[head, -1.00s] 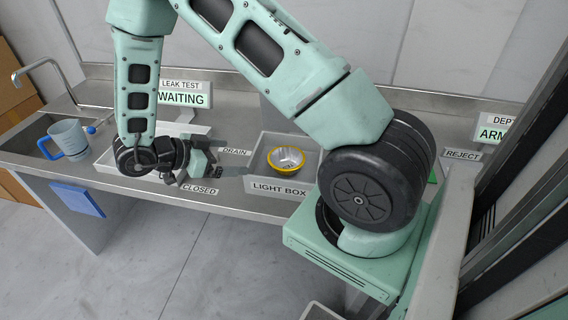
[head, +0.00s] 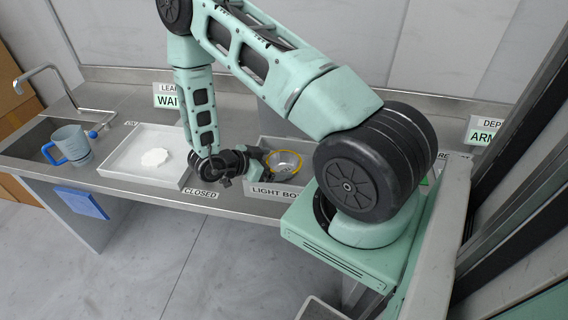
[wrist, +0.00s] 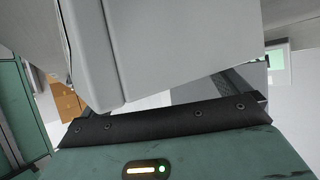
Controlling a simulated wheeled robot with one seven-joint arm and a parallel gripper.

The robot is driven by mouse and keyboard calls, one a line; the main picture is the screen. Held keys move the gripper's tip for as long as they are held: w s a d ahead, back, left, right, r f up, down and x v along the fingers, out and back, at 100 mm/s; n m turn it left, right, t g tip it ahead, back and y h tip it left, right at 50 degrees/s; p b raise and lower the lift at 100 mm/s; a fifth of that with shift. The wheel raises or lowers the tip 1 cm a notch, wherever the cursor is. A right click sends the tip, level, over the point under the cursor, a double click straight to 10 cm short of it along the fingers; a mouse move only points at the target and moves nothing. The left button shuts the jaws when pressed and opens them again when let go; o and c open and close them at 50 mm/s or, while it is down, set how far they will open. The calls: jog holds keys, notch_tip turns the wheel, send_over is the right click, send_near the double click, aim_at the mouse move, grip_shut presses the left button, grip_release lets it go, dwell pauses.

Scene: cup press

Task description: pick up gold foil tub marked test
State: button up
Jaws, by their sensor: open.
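The gold-rimmed foil tub (head: 284,164) has a silver inside and sits in the light box (head: 272,191). The head view shows no readable test mark on it. My gripper (head: 262,158) is open at the left side of the tub, over the left part of the box. Whether it touches the tub cannot be told. In the wrist view a large pale grey surface (wrist: 170,50) fills the space close ahead, and I do not see the tub there.
A white tray (head: 120,169) with a white patch lies left of the light box. A blue-handled cup (head: 72,143) stands by the sink at far left. A blue cloth-like panel (head: 81,203) hangs on the counter front. Partly hidden signs stand behind.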

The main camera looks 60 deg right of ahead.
jog(key=shift+x, duration=1.15)
jog(key=c, duration=0.8)
jog(key=shift+c, duration=0.7)
jog(key=shift+r, duration=0.15)
